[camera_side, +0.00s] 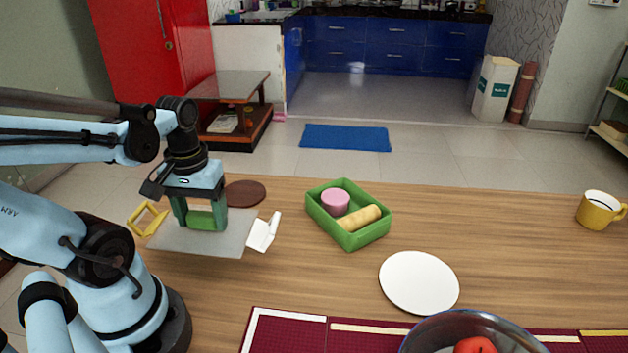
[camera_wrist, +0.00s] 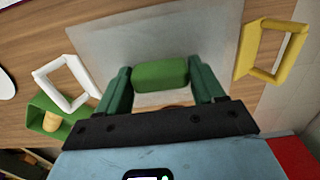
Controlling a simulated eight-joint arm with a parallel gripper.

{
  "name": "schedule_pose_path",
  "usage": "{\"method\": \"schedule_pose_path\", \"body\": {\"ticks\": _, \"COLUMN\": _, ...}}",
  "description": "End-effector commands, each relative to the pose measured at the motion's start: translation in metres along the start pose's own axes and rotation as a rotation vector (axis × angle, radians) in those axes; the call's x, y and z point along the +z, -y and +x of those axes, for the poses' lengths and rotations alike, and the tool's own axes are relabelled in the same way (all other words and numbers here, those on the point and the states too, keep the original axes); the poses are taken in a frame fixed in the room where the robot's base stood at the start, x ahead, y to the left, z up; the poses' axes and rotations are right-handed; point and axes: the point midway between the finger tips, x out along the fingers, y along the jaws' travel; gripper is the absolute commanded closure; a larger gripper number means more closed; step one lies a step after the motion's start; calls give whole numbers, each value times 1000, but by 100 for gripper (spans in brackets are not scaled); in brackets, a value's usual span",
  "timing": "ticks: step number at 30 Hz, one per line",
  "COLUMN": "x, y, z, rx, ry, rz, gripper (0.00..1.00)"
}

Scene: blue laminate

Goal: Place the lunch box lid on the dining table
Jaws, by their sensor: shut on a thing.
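The lunch box lid (camera_side: 222,246) is a flat, translucent grey panel with a green handle (camera_side: 200,219) in its middle. A white clip (camera_side: 264,232) is at its right edge and a yellow clip (camera_side: 147,220) at its left edge. My gripper (camera_side: 205,222) is shut on the green handle from above. In the wrist view the handle (camera_wrist: 160,74) sits between both fingers, with the lid (camera_wrist: 108,45) spread beyond it. The lid looks about level over the left part of the wooden dining table (camera_side: 300,275); any gap beneath is hard to tell.
The open green lunch box (camera_side: 350,240), right of the lid, holds a pink round piece (camera_side: 335,200) and a tan roll (camera_side: 358,217). A brown disc (camera_side: 246,193) lies behind the lid. A white plate (camera_side: 419,282), glass bowl (camera_side: 425,335) and yellow mug (camera_side: 596,213) stand farther right.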

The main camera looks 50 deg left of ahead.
Motion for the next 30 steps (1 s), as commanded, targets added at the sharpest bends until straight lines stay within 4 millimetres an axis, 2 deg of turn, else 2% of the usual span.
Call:
{"method": "schedule_pose_path", "body": {"ticks": 3, "x": -11, "y": 15, "z": 10, "rx": 0, "ry": 0, "rz": -6, "gripper": 63}}
{"method": "schedule_pose_path", "body": {"ticks": 9, "x": -20, "y": 27, "z": 20, "rx": 0, "ry": 0, "rz": -2, "gripper": 63}}
{"method": "schedule_pose_path", "body": {"ticks": 16, "x": -22, "y": 29, "z": 27, "rx": 0, "ry": 0, "rz": 2, "gripper": 63}}
{"method": "schedule_pose_path", "body": {"ticks": 24, "x": -22, "y": 29, "z": 51, "rx": 0, "ry": 0, "rz": 2, "gripper": 63}}
{"method": "schedule_pose_path", "body": {"ticks": 30, "x": -21, "y": 29, "z": 61, "rx": 0, "ry": 0, "rz": 2, "gripper": 63}}
